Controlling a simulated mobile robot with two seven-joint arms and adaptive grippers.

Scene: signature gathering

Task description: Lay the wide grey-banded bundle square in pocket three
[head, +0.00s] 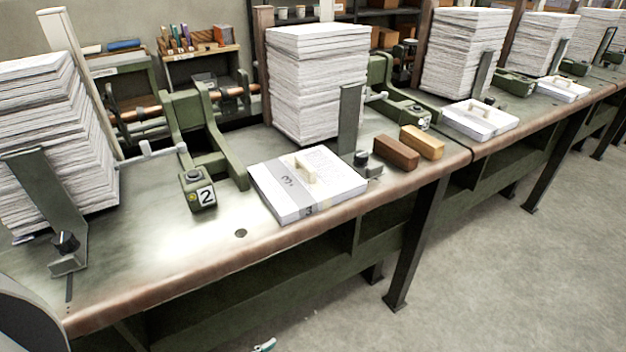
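The wide bundle (328,174) of white sheets lies flat on the bench in the head view, right of the unit marked 2 (206,196). A grey band (282,180) with a handwritten 3 wraps its left part, and a small pale wooden piece (304,170) sits on top. A dark 3 shows at its front edge; I cannot tell whether it is on the band or on a plate beneath. Which spot is pocket three is not clear.
Tall paper stacks (318,85) stand behind the bundle and at the far left (50,140). A green upright plate (350,120) and two wooden blocks (395,153) are right of the bundle. Bare bench top (150,250) lies to its left.

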